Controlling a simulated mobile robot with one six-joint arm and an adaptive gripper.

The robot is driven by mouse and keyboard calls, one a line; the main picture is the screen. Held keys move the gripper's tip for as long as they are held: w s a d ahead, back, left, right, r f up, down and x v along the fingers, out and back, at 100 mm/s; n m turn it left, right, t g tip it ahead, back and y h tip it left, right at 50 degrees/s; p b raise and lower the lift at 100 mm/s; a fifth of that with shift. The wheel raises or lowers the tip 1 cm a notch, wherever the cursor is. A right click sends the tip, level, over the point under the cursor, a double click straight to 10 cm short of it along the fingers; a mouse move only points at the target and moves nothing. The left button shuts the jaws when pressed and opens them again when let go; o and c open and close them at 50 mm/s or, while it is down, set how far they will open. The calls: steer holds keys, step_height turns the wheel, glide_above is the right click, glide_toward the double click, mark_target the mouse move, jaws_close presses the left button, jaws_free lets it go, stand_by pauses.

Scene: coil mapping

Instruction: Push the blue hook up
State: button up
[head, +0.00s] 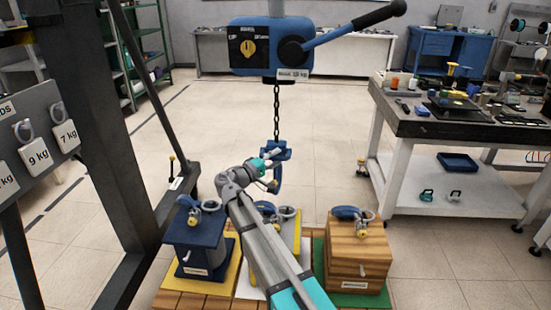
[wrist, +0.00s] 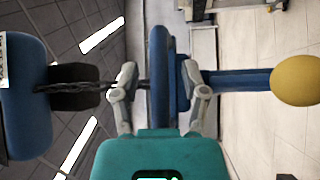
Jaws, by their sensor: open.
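The blue hook (head: 278,178) hangs at the end of a dark chain (head: 276,112) below the blue hoist (head: 262,48). My gripper (head: 269,162) is at the hook's upper block, its arm reaching up from below. In the wrist view, which is turned sideways, the fingers of my gripper (wrist: 158,90) are spread apart. The blue block of the hook (wrist: 158,70) lies between them, and I cannot tell whether either finger touches it. A blue bar with a yellow round end (wrist: 297,80) extends to the right of it.
Three weights stand below on a slatted base: a dark blue one (head: 198,240), a yellow one partly hidden by my arm, and a wooden one (head: 352,255), with rings on top. A dark frame post (head: 105,125) rises at left. A workbench (head: 455,118) stands at right.

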jaws_close()
steer(key=shift+r, duration=0.1)
stand_by(0.4)
step_height(320, 180, up, 20)
steer(key=p, duration=2)
steer(key=shift+r+p, duration=0.25)
steer(key=shift+p, duration=0.05)
jaws_free()
steer(key=shift+f, duration=0.1)
